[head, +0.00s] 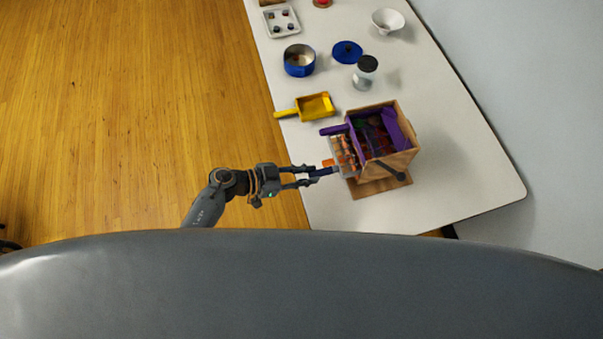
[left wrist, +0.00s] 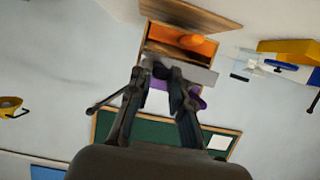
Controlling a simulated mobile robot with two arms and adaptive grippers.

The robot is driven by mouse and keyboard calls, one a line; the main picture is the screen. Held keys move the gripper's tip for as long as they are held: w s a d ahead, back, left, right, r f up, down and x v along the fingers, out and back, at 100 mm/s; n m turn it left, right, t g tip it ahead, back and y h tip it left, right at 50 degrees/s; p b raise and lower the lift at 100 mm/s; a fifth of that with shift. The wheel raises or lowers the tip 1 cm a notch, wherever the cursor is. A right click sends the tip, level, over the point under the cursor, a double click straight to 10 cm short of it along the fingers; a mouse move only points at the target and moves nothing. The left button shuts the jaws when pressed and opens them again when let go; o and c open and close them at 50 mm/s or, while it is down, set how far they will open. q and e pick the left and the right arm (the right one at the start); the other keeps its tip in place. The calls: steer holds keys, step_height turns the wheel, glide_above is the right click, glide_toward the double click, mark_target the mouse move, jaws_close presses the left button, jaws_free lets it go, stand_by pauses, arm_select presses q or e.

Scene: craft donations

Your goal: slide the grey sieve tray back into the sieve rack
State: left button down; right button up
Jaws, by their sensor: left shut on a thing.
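The wooden sieve rack (head: 397,162) stands on the white table, with its open side toward the left. The grey sieve tray (head: 351,174) sticks partly out of that side; its grey front also shows in the left wrist view (left wrist: 200,74). My left gripper (head: 318,174) reaches in from the left and is shut at the tray's front, around what looks like its dark handle. In the wrist view its fingertips (left wrist: 165,75) partly cover the grey front. How far the tray sits inside the rack is hidden. My right gripper is not in view.
A purple tray (head: 393,125) with a handle and an orange tray (left wrist: 190,43) are also at the rack. A yellow dustpan-like scoop (head: 315,106), a blue pot (head: 299,60), a blue lid (head: 347,52) and a jar (head: 363,76) stand beyond it. The table is bare right of the rack.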

mark_target(326, 171)
arm_select(q)
steer(key=shift+w+d, duration=0.1)
steer(key=shift+d, duration=0.2)
steer(key=shift+w+d, duration=0.1)
steer(key=shift+d, duration=0.3)
steer(key=shift+w+d, duration=0.3)
steer(key=shift+d, duration=0.5)
steer(key=shift+w+d, duration=0.3)
steer(key=shift+d, duration=0.75)
steer(key=shift+w+d+f+p, duration=0.1)
steer(key=shift+p, duration=0.3)
steer(key=c, duration=1.1)
jaws_free()
steer(key=shift+c, duration=0.2)
